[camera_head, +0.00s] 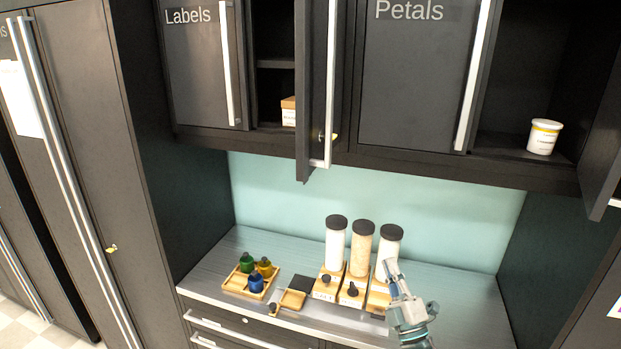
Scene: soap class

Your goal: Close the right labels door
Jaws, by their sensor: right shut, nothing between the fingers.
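The Labels cabinet is at the upper left, with its left door (203,62) closed and lettered "Labels". The right labels door (309,85) stands open, swung out toward me and seen nearly edge-on, with a long pale vertical handle (331,85). A yellow key shows near its lower end. Inside the opening a small box (288,111) sits on the bottom shelf. My right gripper (392,270) is at the lower right, in front of the right dispenser, shut and empty. It is well below the door and apart from it. My left gripper is out of view.
Three dispensers with black lids (363,240) stand on the counter (455,295). A wooden tray (236,286) holds small green, yellow and blue bottles. The Petals cabinet's left door (412,75) is closed; its right side is open, with a white tub (544,137) inside.

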